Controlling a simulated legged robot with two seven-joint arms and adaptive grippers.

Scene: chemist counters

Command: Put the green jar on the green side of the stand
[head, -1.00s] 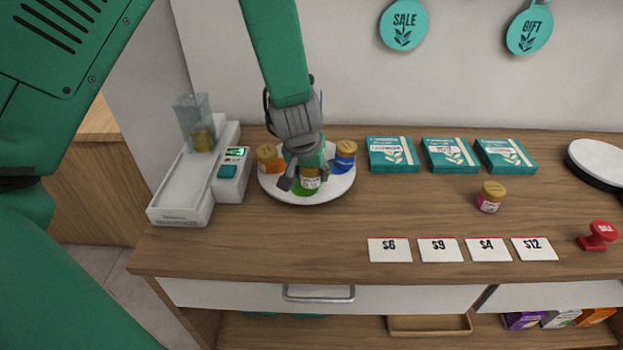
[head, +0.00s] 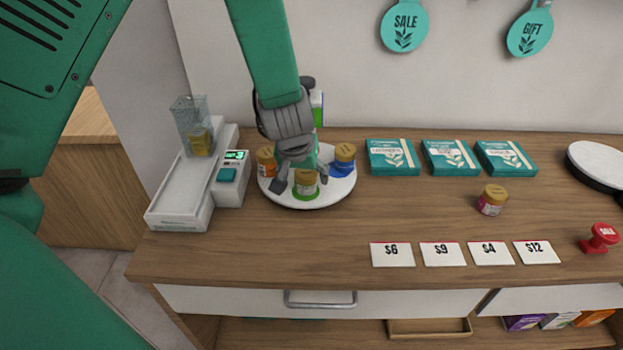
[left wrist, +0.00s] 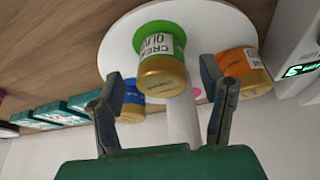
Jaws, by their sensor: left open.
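The round white stand (head: 340,191) is on the counter and holds an orange jar, a blue jar and the green jar. The green jar (head: 306,184), gold-lidded, stands upright on the green patch at the front of the stand. In the left wrist view the green jar (left wrist: 160,60) shows its label, with the green patch (left wrist: 148,32) under its base. My left gripper (head: 299,184) is open, its fingers behind and to either side of the green jar. In the left wrist view a gap shows between the jar and both fingers. My right gripper is out of view.
The orange jar (head: 266,161) and the blue jar (head: 343,160) stand close to the gripper. A white scale-like device (head: 190,185) is on the left. Teal boxes (head: 393,157), a pink-labelled jar (head: 491,200) and price cards (head: 392,254) are to the right. The counter before the stand is clear.

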